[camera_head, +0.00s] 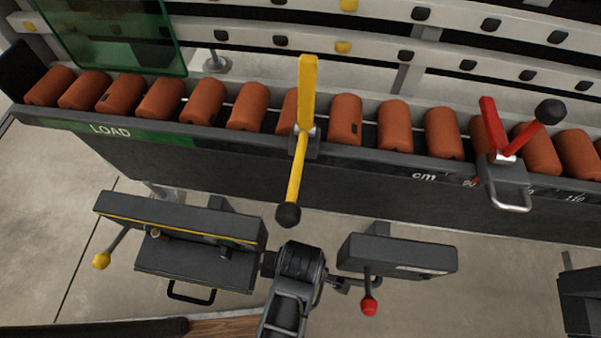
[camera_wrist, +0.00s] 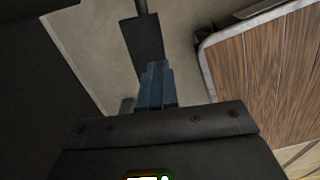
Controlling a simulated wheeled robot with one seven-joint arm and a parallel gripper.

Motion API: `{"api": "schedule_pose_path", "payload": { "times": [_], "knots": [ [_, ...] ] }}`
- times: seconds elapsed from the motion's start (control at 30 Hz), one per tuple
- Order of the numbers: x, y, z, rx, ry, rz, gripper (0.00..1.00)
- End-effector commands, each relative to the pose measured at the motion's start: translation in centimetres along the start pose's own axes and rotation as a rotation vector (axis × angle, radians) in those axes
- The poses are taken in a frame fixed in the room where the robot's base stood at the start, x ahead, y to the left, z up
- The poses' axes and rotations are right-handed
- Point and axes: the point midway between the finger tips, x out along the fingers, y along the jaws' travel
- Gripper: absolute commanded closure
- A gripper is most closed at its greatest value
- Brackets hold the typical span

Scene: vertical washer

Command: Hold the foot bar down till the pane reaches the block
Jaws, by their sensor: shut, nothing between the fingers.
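The green see-through pane (camera_head: 115,35) stands on the roller conveyor at the upper left, above the LOAD mark. A yellow upright block with a black-knobbed lever (camera_head: 307,90) is on the conveyor's front edge, right of the pane and apart from it. A red stop with a black knob (camera_head: 497,130) is farther right; I cannot tell which is the task's block. In the wrist view my gripper (camera_wrist: 156,68) is shut and empty, pointing at a dark flat bar on a stem (camera_wrist: 144,36), likely the foot bar. I cannot tell whether they touch. The head view hides my fingers.
Orange rollers (camera_head: 248,105) line the conveyor (camera_head: 250,165). Below it hang a dark box with a yellow-tipped lever (camera_head: 180,222) and another with a red-tipped lever (camera_head: 398,255). A wood-topped surface with a metal rim (camera_wrist: 265,65) lies right of my gripper.

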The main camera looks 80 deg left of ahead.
Motion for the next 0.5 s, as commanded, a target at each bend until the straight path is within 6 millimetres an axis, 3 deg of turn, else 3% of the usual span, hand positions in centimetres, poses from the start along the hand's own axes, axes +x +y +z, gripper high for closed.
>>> {"api": "schedule_pose_path", "payload": {
  "times": [0.17, 0.5],
  "knots": [
    [2.4, 0.0, 0.0, 0.0, 0.0, -0.001, 1.0],
    [9.2, 0.0, 0.0, 0.002, 0.0, -0.001, 1.0]
  ]
}}
